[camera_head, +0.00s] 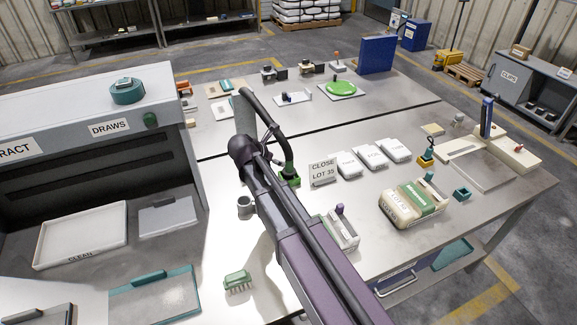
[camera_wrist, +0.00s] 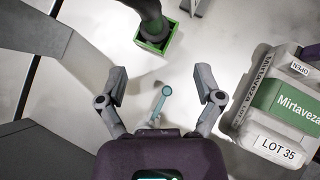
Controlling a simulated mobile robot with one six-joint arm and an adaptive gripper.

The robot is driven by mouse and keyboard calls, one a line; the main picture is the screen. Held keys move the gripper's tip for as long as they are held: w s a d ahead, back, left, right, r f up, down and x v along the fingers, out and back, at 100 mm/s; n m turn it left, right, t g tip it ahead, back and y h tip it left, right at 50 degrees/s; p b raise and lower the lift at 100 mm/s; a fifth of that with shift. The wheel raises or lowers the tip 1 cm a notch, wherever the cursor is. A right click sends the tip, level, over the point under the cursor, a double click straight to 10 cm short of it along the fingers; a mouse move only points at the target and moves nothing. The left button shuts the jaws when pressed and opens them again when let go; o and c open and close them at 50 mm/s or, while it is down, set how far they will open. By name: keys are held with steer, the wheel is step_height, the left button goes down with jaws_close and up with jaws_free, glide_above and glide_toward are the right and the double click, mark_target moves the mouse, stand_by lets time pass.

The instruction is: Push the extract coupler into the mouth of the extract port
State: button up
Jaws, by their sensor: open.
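My gripper (camera_wrist: 162,73) is open and empty in the wrist view, its two fingers wide apart. A dark hose (camera_wrist: 150,12) ends in a green square collar (camera_wrist: 155,42) ahead of the fingers; the collar also shows in the head view (camera_head: 290,178). I cannot tell for certain which of these is the extract coupler or the extract port.
A filled bag marked LOT 35 (camera_wrist: 285,105) lies close right of my gripper. A grey cabinet (camera_head: 60,115) with a partly cut-off label stands left.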

mark_target(287, 163)
steer(key=shift+w+a+r, duration=0.15)
steer(key=shift+w+a, duration=0.1)
steer(key=shift+a, duration=0.05)
steer(key=b+x, duration=0.5)
steer(key=x, duration=0.2)
steer(key=shift+b+x, duration=0.55)
steer(key=shift+x, duration=0.25)
steer(key=shift+a+b+x, duration=0.2)
steer(key=shift+b+x, duration=1)
steer(key=shift+x, duration=0.3)
steer(key=shift+b+x, duration=0.75)
steer(key=shift+x, duration=0.45)
